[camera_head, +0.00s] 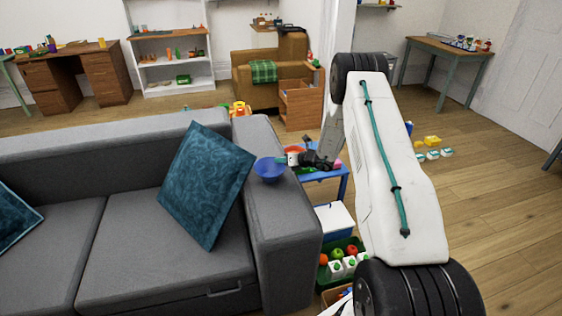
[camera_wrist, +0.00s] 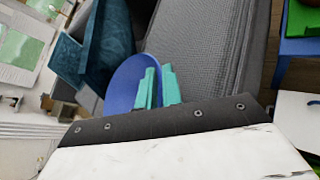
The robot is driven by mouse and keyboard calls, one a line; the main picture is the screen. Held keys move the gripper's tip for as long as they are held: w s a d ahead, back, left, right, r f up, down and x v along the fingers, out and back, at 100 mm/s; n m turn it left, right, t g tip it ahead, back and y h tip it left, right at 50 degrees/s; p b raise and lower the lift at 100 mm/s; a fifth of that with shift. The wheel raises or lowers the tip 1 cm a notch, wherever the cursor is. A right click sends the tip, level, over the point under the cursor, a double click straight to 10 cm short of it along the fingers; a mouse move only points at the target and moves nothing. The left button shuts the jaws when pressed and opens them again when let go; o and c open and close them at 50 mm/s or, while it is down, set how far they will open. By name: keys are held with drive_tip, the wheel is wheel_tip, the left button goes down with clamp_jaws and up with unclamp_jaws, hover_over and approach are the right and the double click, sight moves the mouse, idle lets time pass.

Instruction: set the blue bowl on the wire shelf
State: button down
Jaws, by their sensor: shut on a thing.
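The blue bowl (camera_head: 269,172) is upright at the grey sofa's right armrest in the head view, and I cannot tell whether it touches the armrest. My gripper (camera_head: 284,160) is shut on the bowl's right rim. The bowl also shows in the wrist view (camera_wrist: 123,84), beside the teal fingers of my gripper (camera_wrist: 159,70). I cannot make out a wire shelf for certain in either view.
The grey sofa (camera_head: 285,220) with teal cushions (camera_head: 205,185) fills the left. A blue table (camera_head: 340,172) and a green crate of fruit and cartons (camera_head: 345,247) stand right of the armrest. A white bookcase (camera_head: 171,85) stands behind.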

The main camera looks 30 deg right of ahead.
drive_tip(key=c, duration=1.6)
unclamp_jaws()
drive_tip(key=shift+o, duration=0.2)
